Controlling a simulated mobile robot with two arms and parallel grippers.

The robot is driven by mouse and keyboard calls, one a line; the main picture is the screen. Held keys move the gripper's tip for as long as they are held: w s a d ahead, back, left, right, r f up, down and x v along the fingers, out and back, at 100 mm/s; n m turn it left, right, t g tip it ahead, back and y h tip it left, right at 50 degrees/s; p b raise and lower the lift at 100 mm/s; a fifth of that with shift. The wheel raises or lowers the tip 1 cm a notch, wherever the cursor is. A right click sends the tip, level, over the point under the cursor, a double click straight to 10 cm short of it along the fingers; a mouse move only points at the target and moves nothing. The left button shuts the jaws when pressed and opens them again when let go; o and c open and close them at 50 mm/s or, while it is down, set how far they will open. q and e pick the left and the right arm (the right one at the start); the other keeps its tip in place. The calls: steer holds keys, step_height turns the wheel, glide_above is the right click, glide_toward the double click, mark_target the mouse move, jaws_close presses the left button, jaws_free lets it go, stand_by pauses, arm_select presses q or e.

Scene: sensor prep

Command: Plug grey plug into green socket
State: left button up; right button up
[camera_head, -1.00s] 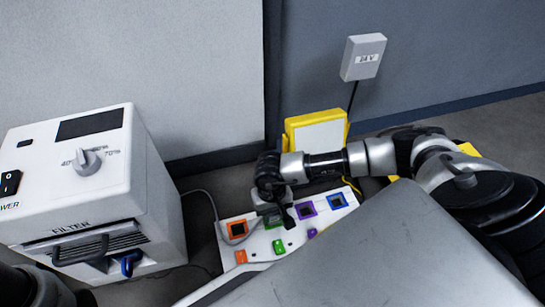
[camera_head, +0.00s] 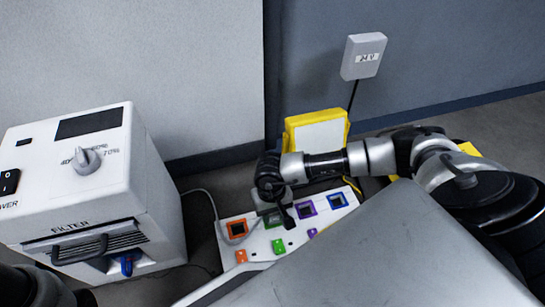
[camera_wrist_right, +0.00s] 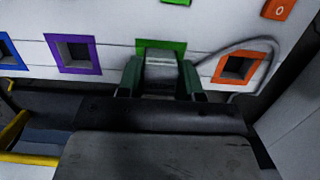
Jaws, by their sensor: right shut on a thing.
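The green socket (camera_head: 273,220) is on a white socket board (camera_head: 262,243), between the orange socket (camera_head: 238,229) and the purple socket (camera_head: 306,209). It also shows in the right wrist view (camera_wrist_right: 176,46), partly covered. My right gripper (camera_wrist_right: 161,80) is shut on the grey plug (camera_wrist_right: 160,68), whose front is at the green frame's lower edge. I cannot tell how far the plug is in. In the head view my right gripper (camera_head: 275,202) is over the green socket and hides most of the plug. My left arm shows at the lower left; its fingers are not visible.
A white filter box (camera_head: 160,190) with a knob stands at left. A yellow-framed panel (camera_head: 316,131) and a 24 V wall box (camera_head: 363,57) are behind. A blue socket (camera_head: 338,200) is at the board's right end. A grey cable crosses near the orange socket.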

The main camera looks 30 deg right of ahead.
steer(key=shift+f, duration=0.2)
steer(key=o, duration=1.2)
steer(key=shift+r+p, duration=2.75)
steer(key=shift+r, duration=0.8)
